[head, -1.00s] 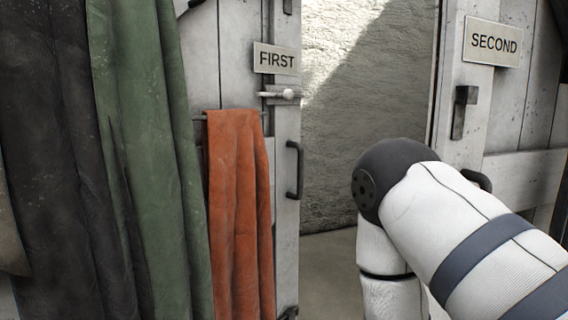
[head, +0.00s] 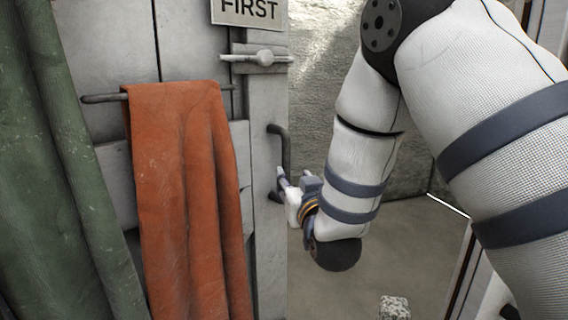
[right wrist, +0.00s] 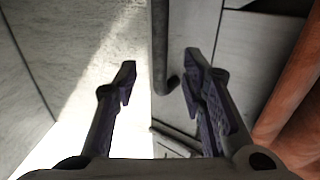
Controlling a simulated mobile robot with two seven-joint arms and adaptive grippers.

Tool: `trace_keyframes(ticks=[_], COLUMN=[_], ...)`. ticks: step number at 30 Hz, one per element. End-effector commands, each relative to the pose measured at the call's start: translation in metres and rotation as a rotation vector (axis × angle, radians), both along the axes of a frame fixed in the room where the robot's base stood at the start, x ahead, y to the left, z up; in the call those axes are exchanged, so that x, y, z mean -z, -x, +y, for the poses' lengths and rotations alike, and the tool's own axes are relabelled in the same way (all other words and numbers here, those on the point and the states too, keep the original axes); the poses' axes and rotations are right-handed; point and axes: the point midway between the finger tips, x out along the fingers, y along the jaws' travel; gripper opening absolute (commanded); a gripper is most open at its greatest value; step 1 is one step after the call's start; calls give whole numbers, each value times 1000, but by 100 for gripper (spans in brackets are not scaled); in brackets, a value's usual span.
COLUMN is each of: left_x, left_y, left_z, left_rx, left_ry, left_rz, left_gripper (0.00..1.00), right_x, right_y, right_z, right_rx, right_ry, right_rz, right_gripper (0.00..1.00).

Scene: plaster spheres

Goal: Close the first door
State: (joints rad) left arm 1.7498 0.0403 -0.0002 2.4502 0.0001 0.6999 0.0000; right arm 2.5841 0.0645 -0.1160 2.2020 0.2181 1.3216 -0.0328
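The first door (head: 185,45) is a pale, worn panel at the left of the head view. It has a "FIRST" sign (head: 248,10), a bolt (head: 262,58) and a dark bar handle (head: 286,145) near its right edge. My right gripper (head: 281,180) is at the lower end of the handle. In the right wrist view my right gripper (right wrist: 160,76) is open, its fingers apart, with the handle (right wrist: 160,45) showing in the gap between them. I cannot tell whether either finger touches it. My left gripper is not in view.
An orange cloth (head: 185,190) hangs from a rail (head: 100,98) on the door. A green curtain (head: 65,180) hangs at the far left. A rough pale lump (head: 394,307) lies on the floor at the bottom. The doorway right of the door opens onto bare floor.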

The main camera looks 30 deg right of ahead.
Motion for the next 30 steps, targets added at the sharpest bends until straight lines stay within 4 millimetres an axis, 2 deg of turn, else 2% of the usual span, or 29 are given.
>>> trace_keyframes(ticks=[6, 10, 15, 22, 27, 30], left_x=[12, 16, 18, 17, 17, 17], left_y=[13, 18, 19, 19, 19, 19], left_z=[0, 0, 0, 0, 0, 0], left_rx=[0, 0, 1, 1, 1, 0], left_ry=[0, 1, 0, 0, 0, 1], left_rz=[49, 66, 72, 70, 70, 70], left_gripper=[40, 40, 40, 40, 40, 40], right_x=[7, 7, 3, 1, 1, 1], right_y=[-55, -77, -89, -89, -89, -89], right_z=[-19, -27, -32, -32, -32, -32], right_rx=[1, 0, 0, 0, 0, 0], right_ry=[-1, 0, 0, 0, -1, -1], right_rz=[8, 8, 5, 2, 2, 2], right_gripper=[38, 38, 38, 38, 0, 0])
